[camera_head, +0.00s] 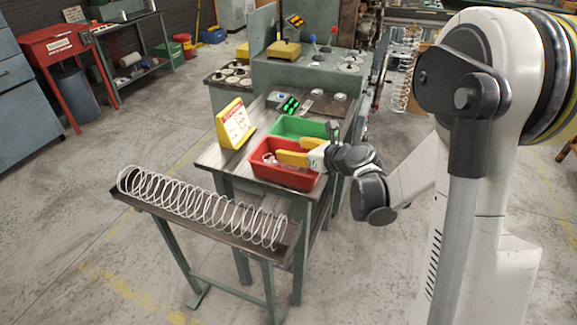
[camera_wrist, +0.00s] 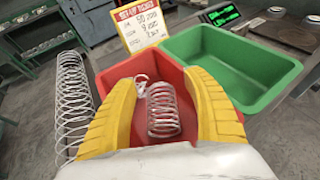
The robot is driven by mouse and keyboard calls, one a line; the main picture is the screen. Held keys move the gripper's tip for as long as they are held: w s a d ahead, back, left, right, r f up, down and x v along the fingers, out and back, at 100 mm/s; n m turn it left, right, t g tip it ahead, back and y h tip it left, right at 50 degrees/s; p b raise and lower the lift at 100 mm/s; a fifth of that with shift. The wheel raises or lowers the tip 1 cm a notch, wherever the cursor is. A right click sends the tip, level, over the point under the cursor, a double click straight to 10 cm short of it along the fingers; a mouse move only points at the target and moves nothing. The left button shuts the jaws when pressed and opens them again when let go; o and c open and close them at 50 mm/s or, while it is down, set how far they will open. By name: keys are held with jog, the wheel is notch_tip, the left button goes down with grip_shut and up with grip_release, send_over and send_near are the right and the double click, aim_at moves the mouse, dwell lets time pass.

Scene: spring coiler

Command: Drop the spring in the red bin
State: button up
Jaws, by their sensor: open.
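A small coiled spring (camera_wrist: 163,110) with a hooked end lies inside the red bin (camera_wrist: 105,73) in the wrist view. In the head view the red bin (camera_head: 262,168) stands on the table, with only a little of its contents visible. My gripper (camera_wrist: 163,88) has yellow fingers spread wide on either side of the spring, over the bin. The fingers appear apart from the spring. In the head view my gripper (camera_head: 290,150) reaches over the bin from the right.
A green bin (camera_head: 300,127) adjoins the red bin, and also shows in the wrist view (camera_wrist: 245,98). A yellow sign (camera_head: 235,124) stands at the table's left. A long spring (camera_head: 200,208) lies in a trough (camera_head: 150,208) in front. Machine controls (camera_head: 305,70) stand behind.

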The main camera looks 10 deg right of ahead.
jog(key=v, duration=1.2)
jog(key=shift+f, duration=0.1)
jog(key=s+a+n+g+h, duration=0.2)
jog(key=s+n, duration=0.7)
jog(key=n, duration=0.6)
jog(key=s+a+r+n+g+h, duration=0.1)
jog(key=s+a+n+g+h, duration=0.1)
jog(key=s+n, duration=0.8)
jog(key=shift+s+a+r+n+g+h, duration=0.3)
jog(key=shift+n+h, duration=0.6)
jog(key=shift+n, duration=2)
jog(key=shift+f, duration=0.1)
